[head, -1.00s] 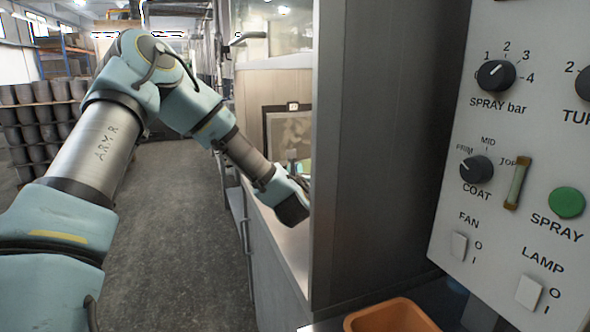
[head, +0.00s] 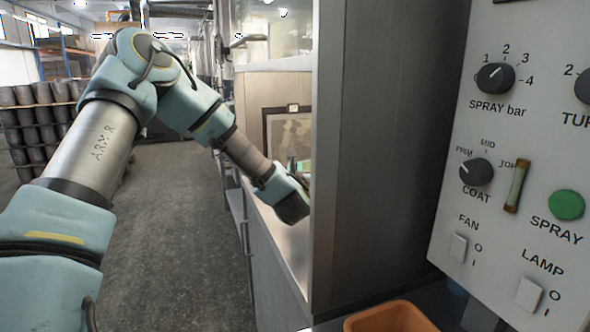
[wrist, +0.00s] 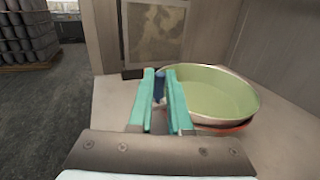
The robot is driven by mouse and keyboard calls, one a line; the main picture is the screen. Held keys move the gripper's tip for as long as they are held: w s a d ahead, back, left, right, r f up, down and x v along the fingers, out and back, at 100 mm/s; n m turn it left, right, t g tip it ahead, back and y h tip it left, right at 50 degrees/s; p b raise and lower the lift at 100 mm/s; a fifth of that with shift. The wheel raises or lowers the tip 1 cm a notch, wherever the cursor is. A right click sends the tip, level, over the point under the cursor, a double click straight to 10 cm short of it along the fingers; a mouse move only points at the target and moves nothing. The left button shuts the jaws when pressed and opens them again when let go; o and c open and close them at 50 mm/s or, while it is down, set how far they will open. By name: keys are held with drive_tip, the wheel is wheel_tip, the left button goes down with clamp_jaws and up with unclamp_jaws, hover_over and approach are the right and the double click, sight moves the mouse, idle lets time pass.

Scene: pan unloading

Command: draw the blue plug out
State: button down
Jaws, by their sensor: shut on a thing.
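The blue plug (wrist: 159,84) stands upright between the teal fingers of my gripper (wrist: 160,78) in the wrist view. My gripper is shut on it. The plug's lower part is hidden by the fingers, so I cannot tell whether it is seated in anything. A round pale-green pan (wrist: 222,92) is right beside the fingers, with an orange-red edge below its rim. In the head view, the dark grey panel hides most of the gripper's surroundings, and the plug cannot be made out clearly.
A framed, mottled panel (wrist: 155,38) is behind the gripper. The tall dark cabinet side (head: 385,150) stands right of my arm. A control board (head: 520,130) with knobs and switches is at the far right, above an orange bin (head: 392,318). Floor on the left is open.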

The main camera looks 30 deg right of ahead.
drive_tip(key=shift+r, duration=0.3)
drive_tip(key=shift+r+p, duration=0.65)
drive_tip(key=shift+r, duration=0.6)
